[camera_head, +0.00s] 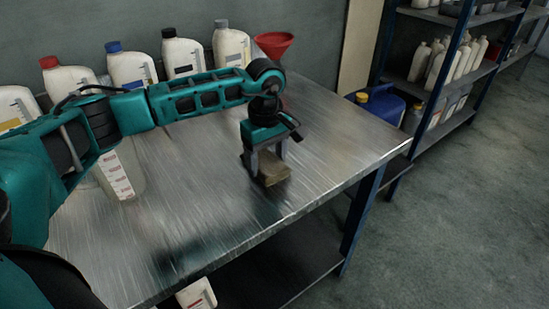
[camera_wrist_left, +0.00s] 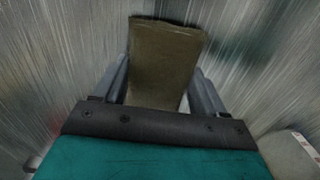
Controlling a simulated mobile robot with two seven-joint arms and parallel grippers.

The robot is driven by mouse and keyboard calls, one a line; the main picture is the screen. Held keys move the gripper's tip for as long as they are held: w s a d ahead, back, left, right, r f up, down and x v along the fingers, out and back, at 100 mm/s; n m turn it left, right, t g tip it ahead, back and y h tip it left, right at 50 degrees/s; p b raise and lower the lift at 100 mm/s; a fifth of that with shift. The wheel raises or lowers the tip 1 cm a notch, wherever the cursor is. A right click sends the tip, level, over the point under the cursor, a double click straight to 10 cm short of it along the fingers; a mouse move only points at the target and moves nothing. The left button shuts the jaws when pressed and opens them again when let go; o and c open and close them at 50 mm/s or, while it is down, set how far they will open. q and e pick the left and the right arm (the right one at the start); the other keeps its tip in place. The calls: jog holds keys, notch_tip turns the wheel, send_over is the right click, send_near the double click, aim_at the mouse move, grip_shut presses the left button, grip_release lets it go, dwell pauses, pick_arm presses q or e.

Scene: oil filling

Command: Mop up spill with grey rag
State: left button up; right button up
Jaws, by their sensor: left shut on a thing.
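The rag (camera_head: 273,173) is a folded, grey-brown cloth pad. My left gripper (camera_head: 266,160) points down and is shut on it, with a finger on either side. The rag is at or just above the metal table (camera_head: 215,190), right of its middle; I cannot tell if it touches. In the left wrist view the rag (camera_wrist_left: 165,62) sits between the fingers. A dark, blurry patch (camera_head: 182,262) lies near the table's front edge, left of the gripper; it may be the spill or a reflection. My right gripper is not in view.
Several white bottles with coloured caps, such as the blue-capped one (camera_head: 132,72), stand along the wall with a red funnel (camera_head: 273,44). Shelves (camera_head: 450,95) stand at the right. The table around the rag is clear.

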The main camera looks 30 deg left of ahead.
pick_arm(q)
notch_tip(320, 180, up, 7)
jog(key=p, duration=0.5)
jog(key=shift+r, duration=0.1)
jog(key=s+d+r+m+p, duration=0.1)
jog(key=s+d+r+m, duration=0.1)
jog(key=d+m, duration=0.3)
jog(key=s+d+r+m+p, duration=0.1)
jog(key=s+d+r+m, duration=0.2)
jog(key=m, duration=0.5)
jog(key=shift+s+d+r, duration=0.25)
jog(key=shift+s+d, duration=0.6)
jog(key=shift+d, duration=0.4)
jog(key=shift+p, duration=0.3)
